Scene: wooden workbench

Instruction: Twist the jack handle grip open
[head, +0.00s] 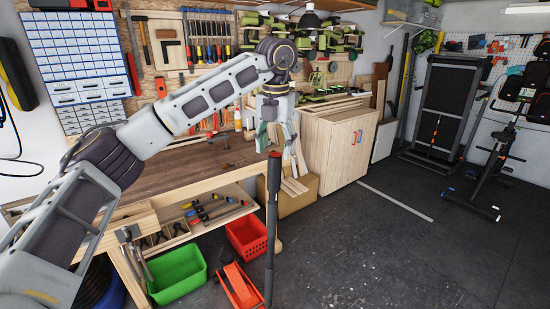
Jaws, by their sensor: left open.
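The jack handle (271,225) is a dark, nearly upright pole with a red tip, right of the workbench's front edge. Its lower end is by the red floor jack (238,287) on the floor. My left gripper (281,148) points down with its fingers spread at the upper end of the handle, open and holding nothing that I can see. The red tip shows between or just in front of the fingers; I cannot tell whether they touch it. My right gripper is out of view.
The wooden workbench (185,165) lies left, with tools on its lower shelf. A green crate (177,275) and a red crate (246,238) stand on the floor below. A wooden cabinet (340,145) stands behind. The dark floor at right is clear up to the exercise equipment.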

